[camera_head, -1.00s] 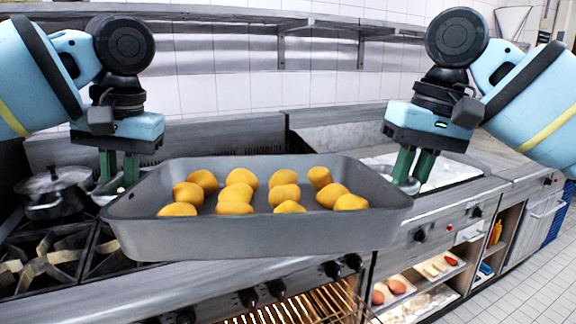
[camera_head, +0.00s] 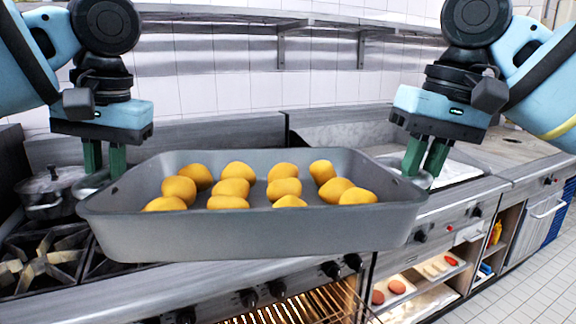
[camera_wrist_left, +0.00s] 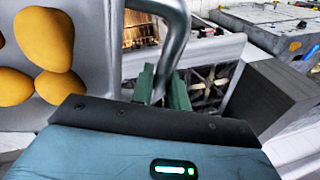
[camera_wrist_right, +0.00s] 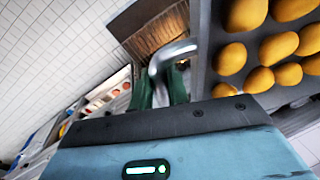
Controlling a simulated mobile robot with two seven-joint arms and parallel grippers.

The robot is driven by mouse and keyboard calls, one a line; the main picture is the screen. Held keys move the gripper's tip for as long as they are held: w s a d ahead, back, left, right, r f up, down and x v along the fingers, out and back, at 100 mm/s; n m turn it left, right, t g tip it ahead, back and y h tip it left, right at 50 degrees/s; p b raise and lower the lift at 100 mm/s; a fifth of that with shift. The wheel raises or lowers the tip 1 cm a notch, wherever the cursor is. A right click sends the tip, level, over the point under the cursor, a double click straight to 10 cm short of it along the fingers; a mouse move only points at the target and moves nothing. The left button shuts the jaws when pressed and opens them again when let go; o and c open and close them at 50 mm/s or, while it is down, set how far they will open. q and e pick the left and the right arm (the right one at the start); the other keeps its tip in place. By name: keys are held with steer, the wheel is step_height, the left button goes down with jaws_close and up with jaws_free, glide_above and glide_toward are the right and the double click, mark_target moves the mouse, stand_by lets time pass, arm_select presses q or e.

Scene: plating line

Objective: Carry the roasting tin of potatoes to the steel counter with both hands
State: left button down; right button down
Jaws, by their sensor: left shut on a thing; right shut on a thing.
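The grey roasting tin (camera_head: 250,236) hangs level in the air in front of the range, with several yellow potatoes (camera_head: 233,187) spread over its floor. My left gripper (camera_head: 104,172) is shut on the tin's left loop handle, which shows between the green fingers in the left wrist view (camera_wrist_left: 163,85). My right gripper (camera_head: 425,170) is shut on the right loop handle; the right wrist view shows this handle (camera_wrist_right: 170,52) between the fingers. The steel counter (camera_head: 505,150) lies to the right, behind my right gripper.
A lidded pot (camera_head: 48,195) stands on the hob (camera_head: 45,255) at left. An oven with glowing racks (camera_head: 300,303) is below the tin. A light tray or board (camera_head: 455,172) lies on the worktop at right. A wall shelf (camera_head: 250,20) runs along the back.

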steer(key=shift+s, duration=0.1)
